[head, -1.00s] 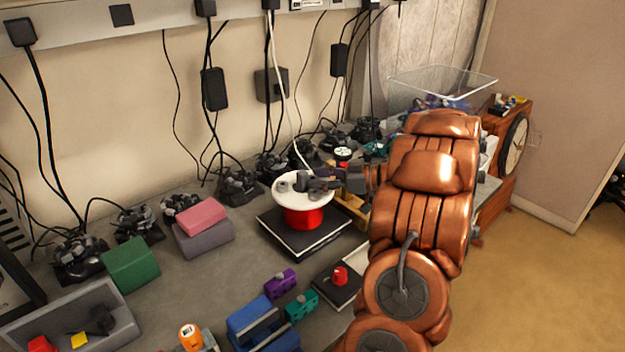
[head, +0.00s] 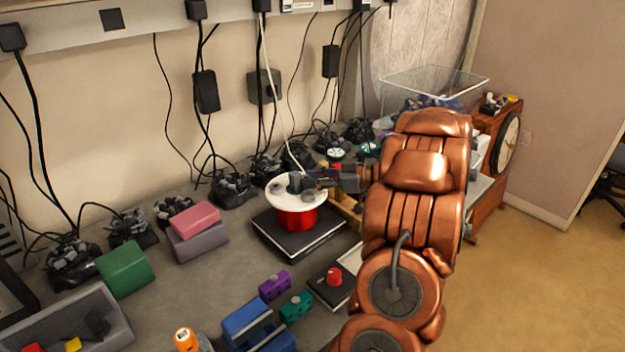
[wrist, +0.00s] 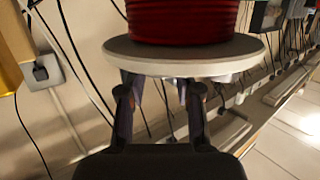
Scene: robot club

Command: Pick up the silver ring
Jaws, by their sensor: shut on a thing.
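A red spool (head: 296,219) with a white round top (head: 283,204) stands on a black flat box on the bench. Small grey pieces (head: 278,188) lie on the white top, beside a dark upright part. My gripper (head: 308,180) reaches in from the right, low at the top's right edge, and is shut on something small. In the wrist view the spool (wrist: 182,22) appears upside down, and my gripper's two fingers (wrist: 160,95) stand apart close to its pale rim. The held thing is mostly hidden. I cannot clearly make out the silver ring's shape among the grey pieces.
The black box (head: 322,243) carries the spool. A red knob on a black plate (head: 333,277), purple (head: 274,285) and teal (head: 296,306) blocks lie in front. Dark devices with cables (head: 233,190) line the wall. A clear bin (head: 435,85) stands at the back right.

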